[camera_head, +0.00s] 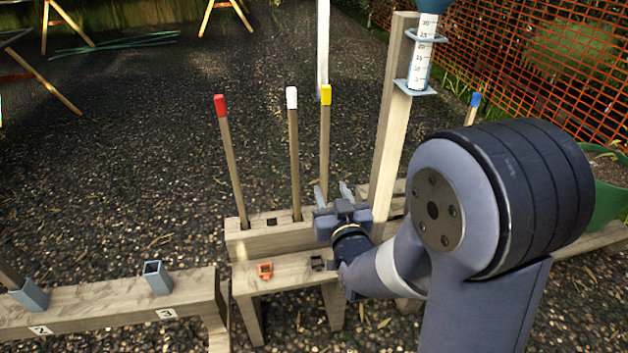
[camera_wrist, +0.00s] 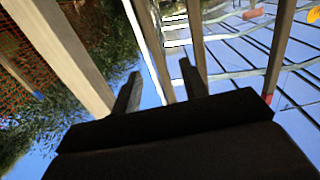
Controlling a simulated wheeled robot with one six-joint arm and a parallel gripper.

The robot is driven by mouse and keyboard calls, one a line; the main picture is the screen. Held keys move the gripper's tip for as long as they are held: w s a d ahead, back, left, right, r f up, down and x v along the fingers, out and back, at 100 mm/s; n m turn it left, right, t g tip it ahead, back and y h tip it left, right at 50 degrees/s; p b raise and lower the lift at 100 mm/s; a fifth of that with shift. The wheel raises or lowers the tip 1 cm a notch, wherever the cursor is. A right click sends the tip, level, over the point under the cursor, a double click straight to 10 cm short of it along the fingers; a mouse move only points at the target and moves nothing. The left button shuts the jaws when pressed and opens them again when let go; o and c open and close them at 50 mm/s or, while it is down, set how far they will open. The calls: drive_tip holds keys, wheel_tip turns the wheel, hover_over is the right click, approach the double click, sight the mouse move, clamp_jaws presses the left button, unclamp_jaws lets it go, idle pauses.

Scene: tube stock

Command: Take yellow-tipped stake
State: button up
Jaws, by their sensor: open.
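The yellow-tipped stake (camera_head: 325,140) stands upright in the wooden block (camera_head: 262,240), right of the white-tipped stake (camera_head: 293,150) and the red-tipped stake (camera_head: 231,160). My gripper (camera_head: 333,192) is open and empty, low by the yellow-tipped stake. Its left finger overlaps the stake's lower part in the head view, so the stake's foot is hidden. In the wrist view my open fingers (camera_wrist: 160,88) point toward upright stakes and a white pole. The picture there is turned over, with the red tip (camera_wrist: 267,98) low at right. I cannot tell whether a finger touches the yellow-tipped stake.
A thick wooden post (camera_head: 392,120) with a rain gauge (camera_head: 422,65) stands close right of my gripper. A white pole (camera_head: 322,45) rises behind the yellow tip. A blue-tipped stake (camera_head: 472,108) stands farther right. A bench with numbered sockets (camera_head: 158,278) is at left.

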sight(325, 168)
drive_tip(key=x, duration=0.5)
drive_tip(key=shift+w+b, duration=0.1)
drive_tip(key=shift+b, duration=0.2)
drive_tip(key=x, duration=0.1)
drive_tip(key=b+x, duration=0.1)
drive_tip(key=x, duration=0.2)
drive_tip(key=shift+w+d+f, duration=0.3)
drive_tip(key=shift+w, duration=0.1)
drive_tip(key=shift+w+a+r, duration=0.1)
drive_tip(key=shift+w+a, duration=0.05)
drive_tip(key=shift+w, duration=0.3)
drive_tip(key=shift+c, duration=0.4)
clamp_jaws()
